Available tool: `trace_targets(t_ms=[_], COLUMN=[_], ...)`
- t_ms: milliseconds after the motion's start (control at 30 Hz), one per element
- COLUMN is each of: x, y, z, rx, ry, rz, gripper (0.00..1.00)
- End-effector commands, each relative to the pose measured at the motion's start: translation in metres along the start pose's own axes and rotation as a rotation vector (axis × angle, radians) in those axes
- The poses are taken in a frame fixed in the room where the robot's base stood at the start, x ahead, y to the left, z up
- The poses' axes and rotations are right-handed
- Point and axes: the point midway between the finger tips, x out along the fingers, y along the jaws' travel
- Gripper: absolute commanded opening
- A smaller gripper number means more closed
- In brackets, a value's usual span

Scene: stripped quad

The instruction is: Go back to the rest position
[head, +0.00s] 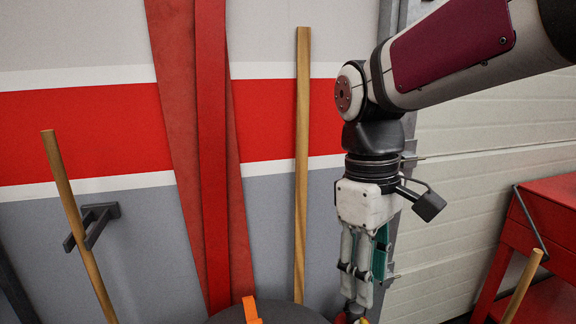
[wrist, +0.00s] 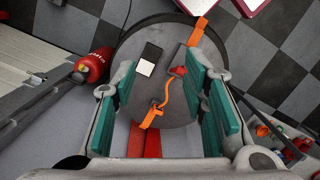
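My gripper (head: 357,298) hangs down from my arm at the right of centre in the head view, with its fingertips near the bottom edge. In the wrist view my gripper (wrist: 164,88) shows its two teal-padded fingers wide apart, with nothing held between them. Below it is a round dark top (wrist: 135,42), partly covered by the fingers. An orange strap (wrist: 163,98) and a black-and-white block (wrist: 149,60) lie on that top. A small red piece (wrist: 178,71) lies beside the strap. In the head view only the edge of the round top (head: 285,311) shows.
Wooden poles (head: 302,160) and red boards (head: 212,150) lean at the striped wall. A red cart (head: 545,225) stands at the right. A red extinguisher (wrist: 93,66) lies left of the round top. Checkered floor (wrist: 262,58) is open at upper right.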

Motion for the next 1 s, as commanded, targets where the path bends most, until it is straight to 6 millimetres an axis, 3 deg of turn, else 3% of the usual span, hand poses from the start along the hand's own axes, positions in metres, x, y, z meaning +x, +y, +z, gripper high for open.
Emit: trace_targets(t_ms=[33, 300, 500, 700, 1000], x=[-0.007, -0.013, -0.005, 0.001, 0.002], y=[-0.002, -0.012, -0.021, -0.025, -0.025], z=[0.019, 0.097, 0.136, 0.151, 0.152], rx=[0.066, 0.427, 0.638, 0.733, 0.743], ry=[0.039, 0.258, 0.407, 0.479, 0.485], rz=[0.024, 0.106, 0.125, 0.125, 0.124], gripper=[0.4, 0.4, 0.4, 0.4, 0.4])
